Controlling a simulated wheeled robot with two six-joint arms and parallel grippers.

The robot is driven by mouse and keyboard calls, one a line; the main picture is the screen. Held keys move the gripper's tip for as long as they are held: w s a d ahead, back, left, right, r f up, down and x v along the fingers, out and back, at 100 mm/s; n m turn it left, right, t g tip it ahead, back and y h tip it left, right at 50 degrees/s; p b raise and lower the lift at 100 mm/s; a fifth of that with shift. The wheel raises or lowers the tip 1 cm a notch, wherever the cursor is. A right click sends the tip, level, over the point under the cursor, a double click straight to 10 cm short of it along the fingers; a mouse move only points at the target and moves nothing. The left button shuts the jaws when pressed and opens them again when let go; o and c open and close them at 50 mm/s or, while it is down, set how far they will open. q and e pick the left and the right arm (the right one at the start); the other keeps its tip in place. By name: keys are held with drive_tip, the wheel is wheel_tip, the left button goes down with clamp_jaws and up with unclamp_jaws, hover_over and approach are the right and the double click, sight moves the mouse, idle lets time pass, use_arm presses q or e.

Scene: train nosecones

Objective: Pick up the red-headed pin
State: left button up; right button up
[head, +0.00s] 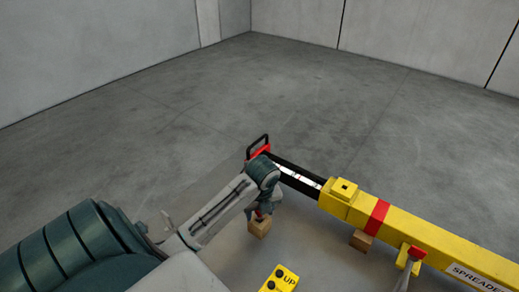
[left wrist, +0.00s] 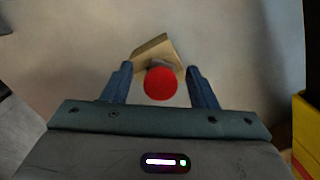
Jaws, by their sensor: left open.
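The red-headed pin shows in the left wrist view as a round red head (left wrist: 160,84), with a bit of grey behind it, over a wooden block (left wrist: 148,52). In the head view only a small bit of red (head: 259,216) shows above the wooden block (head: 259,230); my arm hides the rest. My left gripper (head: 262,208) points down over the block. In the left wrist view its two fingers (left wrist: 160,88) are open, one on each side of the red head. I cannot tell whether they touch it. My right gripper is not in view.
A yellow spreader beam (head: 450,250) with a red band runs across the right. Its black inner bar (head: 292,178) ends at a red end piece (head: 260,152) beside my gripper. Open floor lies beyond.

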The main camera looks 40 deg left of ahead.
use_arm(q)
drive_tip(key=c, duration=1.1)
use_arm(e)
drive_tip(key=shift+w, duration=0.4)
use_arm(q)
drive_tip(key=shift+r, duration=0.15)
drive_tip(key=shift+c, duration=0.2)
